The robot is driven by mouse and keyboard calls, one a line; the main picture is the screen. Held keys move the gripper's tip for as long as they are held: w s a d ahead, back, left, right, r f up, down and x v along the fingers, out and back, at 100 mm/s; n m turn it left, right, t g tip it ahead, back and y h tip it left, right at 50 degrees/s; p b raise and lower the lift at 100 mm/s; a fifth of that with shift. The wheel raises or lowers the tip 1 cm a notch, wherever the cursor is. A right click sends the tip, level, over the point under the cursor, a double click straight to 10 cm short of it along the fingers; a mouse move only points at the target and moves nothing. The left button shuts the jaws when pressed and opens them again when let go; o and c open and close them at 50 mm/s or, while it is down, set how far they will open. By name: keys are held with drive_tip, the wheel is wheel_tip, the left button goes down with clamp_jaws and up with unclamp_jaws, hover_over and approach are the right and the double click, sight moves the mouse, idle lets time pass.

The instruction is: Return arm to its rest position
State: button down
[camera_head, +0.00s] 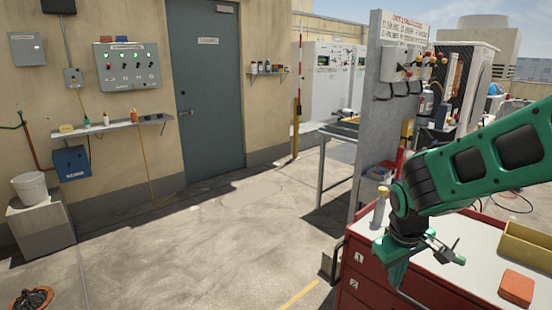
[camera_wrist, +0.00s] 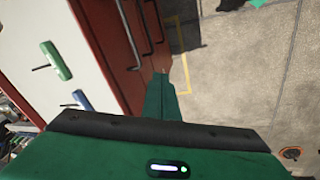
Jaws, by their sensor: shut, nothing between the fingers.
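My arm (camera_head: 480,165) is green and black and reaches in from the right in the head view. My gripper (camera_head: 392,280) points down beside the front edge of a red drawer cabinet (camera_head: 375,292). In the wrist view the gripper fingers (camera_wrist: 160,80) are together with nothing between them. The cabinet's red front (camera_wrist: 105,45) and pale top (camera_wrist: 30,20) lie to the left of the fingers there. The paved floor (camera_wrist: 240,80) shows to their right.
A green-handled tool (camera_wrist: 57,60) and a blue-handled one (camera_wrist: 75,100) lie on the cabinet top. An orange block (camera_head: 517,287), a yellow tray (camera_head: 527,245) and a bottle (camera_head: 380,207) are there too. A grey panel (camera_head: 372,110) stands behind. The floor (camera_head: 220,240) to the left is mostly clear.

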drive_tip(key=s+r+m+t+y, duration=0.1)
drive_tip(key=s+r+m+t, duration=0.15)
drive_tip(key=s+r, duration=0.35)
drive_tip(key=s+d+m+g, duration=0.2)
drive_tip(key=s+d+m, duration=0.1)
drive_tip(key=s+d, duration=0.3)
drive_tip(key=s+d+m+g, duration=0.3)
drive_tip(key=s+d, duration=0.3)
drive_tip(key=s, duration=0.4)
drive_tip(key=shift+s+m+y, duration=0.25)
drive_tip(key=shift+m+y, duration=0.15)
drive_tip(key=shift+m, duration=0.35)
drive_tip(key=shift+w+f, duration=0.25)
drive_tip(key=shift+w, duration=0.4)
